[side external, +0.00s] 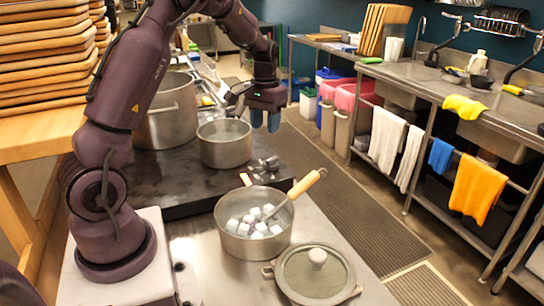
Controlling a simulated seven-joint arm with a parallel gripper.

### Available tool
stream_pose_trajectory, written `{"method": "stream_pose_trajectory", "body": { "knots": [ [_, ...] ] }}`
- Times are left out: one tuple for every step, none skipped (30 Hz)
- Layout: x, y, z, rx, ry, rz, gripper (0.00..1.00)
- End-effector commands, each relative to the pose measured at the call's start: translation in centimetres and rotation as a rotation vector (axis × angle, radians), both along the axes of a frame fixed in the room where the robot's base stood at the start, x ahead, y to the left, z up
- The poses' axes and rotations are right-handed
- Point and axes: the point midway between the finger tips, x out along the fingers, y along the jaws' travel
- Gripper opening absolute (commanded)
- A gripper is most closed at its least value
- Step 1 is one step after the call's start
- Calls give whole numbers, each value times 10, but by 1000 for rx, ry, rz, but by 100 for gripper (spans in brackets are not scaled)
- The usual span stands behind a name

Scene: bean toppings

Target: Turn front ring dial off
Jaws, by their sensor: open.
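The black cooktop (185,187) lies in front of my arm's base, toward the back of the steel counter. Small dark dials (264,166) sit close together at its right edge. I cannot tell from this view which one belongs to the front ring, or how it is turned.
A small steel pot (224,152) and a large steel pot (166,128) stand on the cooktop. In front, a pot (252,248) holds white cubes and a wooden-handled utensil (305,186). A glass lid (312,278) lies beside it. The floor aisle is right of the counter.

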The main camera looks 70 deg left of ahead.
Motion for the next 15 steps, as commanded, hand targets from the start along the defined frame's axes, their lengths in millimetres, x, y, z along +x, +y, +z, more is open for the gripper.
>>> {"method": "stream_pose_trajectory", "body": {
  "knots": [
    [5, 20, -14, 7, 22, 6, 43],
    [9, 29, -21, 10, 28, 4, 43],
    [14, 41, -27, 18, 33, -4, 43],
    [18, 48, -30, 21, 34, -13, 43],
    [22, 54, -32, 26, 33, -26, 43],
    [29, 60, -31, 33, 22, -45, 43],
    [34, 63, -28, 38, 11, -62, 43],
    [39, 65, -22, 44, -3, -78, 43],
    [44, 65, -14, 47, -23, -99, 43],
    [47, 64, -12, 43, -31, -117, 43],
    [46, 63, -13, 34, -28, -130, 43],
    [45, 62, -16, 31, -24, -140, 43],
    [45, 62, -18, 30, -23, -145, 43],
    [45, 62, -20, 30, -23, -147, 43],
    [44, 62, -25, 29, -22, -148, 43]
  ]
}}
